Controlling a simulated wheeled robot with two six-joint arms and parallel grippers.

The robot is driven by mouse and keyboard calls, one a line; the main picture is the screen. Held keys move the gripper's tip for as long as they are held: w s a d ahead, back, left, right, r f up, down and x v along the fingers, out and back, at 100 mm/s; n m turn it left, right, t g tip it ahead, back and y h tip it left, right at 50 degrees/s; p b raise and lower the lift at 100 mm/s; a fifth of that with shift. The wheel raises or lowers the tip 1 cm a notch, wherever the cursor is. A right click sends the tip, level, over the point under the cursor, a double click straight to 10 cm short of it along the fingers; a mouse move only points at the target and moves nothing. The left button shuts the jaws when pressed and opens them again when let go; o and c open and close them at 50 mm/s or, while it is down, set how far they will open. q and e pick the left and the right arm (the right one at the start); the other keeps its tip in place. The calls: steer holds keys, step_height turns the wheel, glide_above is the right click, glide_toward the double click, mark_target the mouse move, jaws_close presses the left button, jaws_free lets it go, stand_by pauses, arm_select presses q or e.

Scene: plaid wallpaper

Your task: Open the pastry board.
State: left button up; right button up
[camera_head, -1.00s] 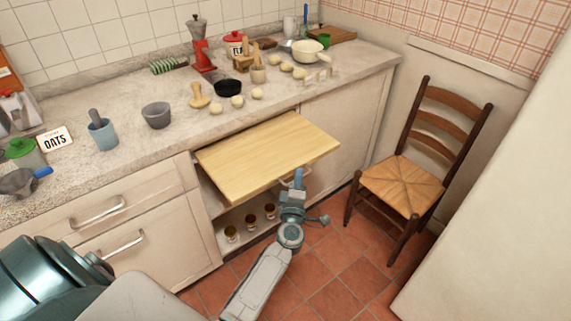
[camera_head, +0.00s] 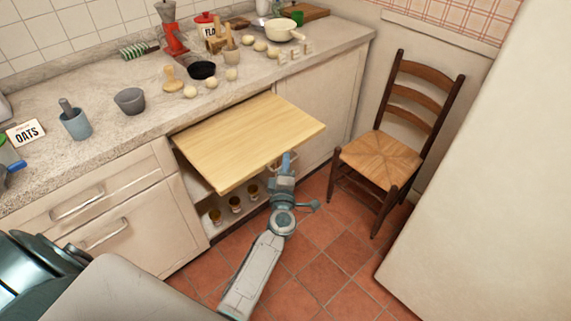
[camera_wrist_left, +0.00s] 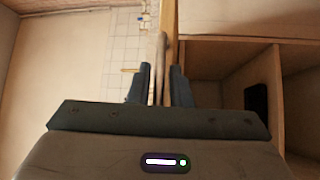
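The pastry board (camera_head: 245,140) is a pale wooden slab that sticks out well from the cabinet under the counter, lying level. My left gripper (camera_head: 285,162) is at its front edge, right of the middle, coming from below. In the left wrist view the two fingers (camera_wrist_left: 159,85) stand either side of the board's thin edge (camera_wrist_left: 169,35), closed on it with little gap. The exact contact is hard to see. My right gripper is not in view.
An open shelf below the board holds small jars (camera_head: 235,203). A wooden chair (camera_head: 383,158) stands to the right, beside a pale upright surface (camera_head: 490,190). Drawers (camera_head: 85,190) are at left. The cluttered counter (camera_head: 100,150) is above; tiled floor (camera_head: 320,260) is clear in front.

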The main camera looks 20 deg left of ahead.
arm_select(q)
steer(key=shift+s, duration=0.1)
